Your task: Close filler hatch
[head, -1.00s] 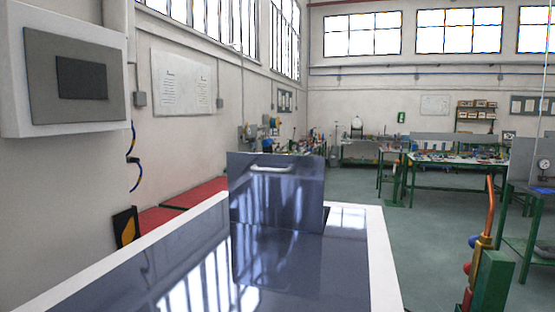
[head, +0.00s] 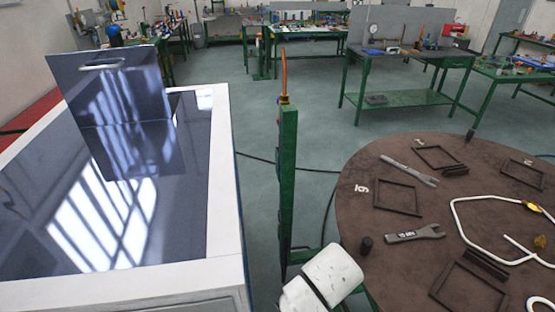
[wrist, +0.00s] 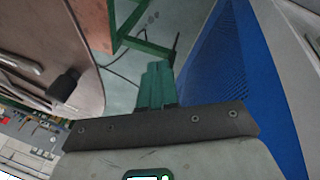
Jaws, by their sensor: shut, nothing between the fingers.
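The filler hatch (head: 112,80) is a shiny dark blue panel with a light bar handle (head: 102,65). In the head view it stands raised, nearly upright, at the far end of the generator's glossy dark blue top (head: 60,235), which has a white rim. My gripper (wrist: 157,70) shows in the wrist view as green fingers held together, with nothing between them. It points down towards the floor, left of a blue panel with a perforated patch (wrist: 225,60). The hatch is not in the wrist view, and my gripper's fingers cannot be made out in the head view.
A round brown table (head: 400,245) with wrenches, dark frames and a bent white tube stands at right. A green post (head: 288,180) rises between it and the generator. Cables cross the floor. Green workbenches (head: 400,75) stand behind. Part of my white arm (head: 332,270) shows at the bottom.

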